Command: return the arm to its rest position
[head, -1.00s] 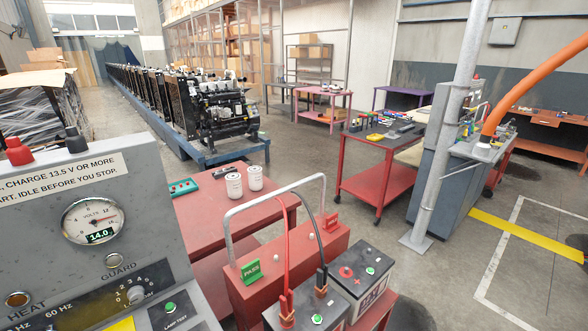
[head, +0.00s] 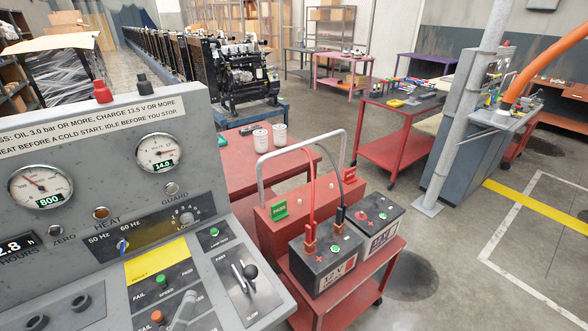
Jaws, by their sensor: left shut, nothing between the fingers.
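The only part that can be my left gripper (head: 187,304) is a small pale grey tip at the bottom edge of the head view, over the lower part of the grey control panel (head: 60,125). It is shut with nothing in it. Its arm is mostly out of the picture, and I cannot tell whether the tip touches the panel. My right gripper and arm are not in view.
The panel has gauges and a fast/slow lever (head: 245,278). To its right, two batteries (head: 325,262) with red and black cables stand on a red cart (head: 360,300). A metal pole (head: 462,120) stands further right. Floor is clear at lower right.

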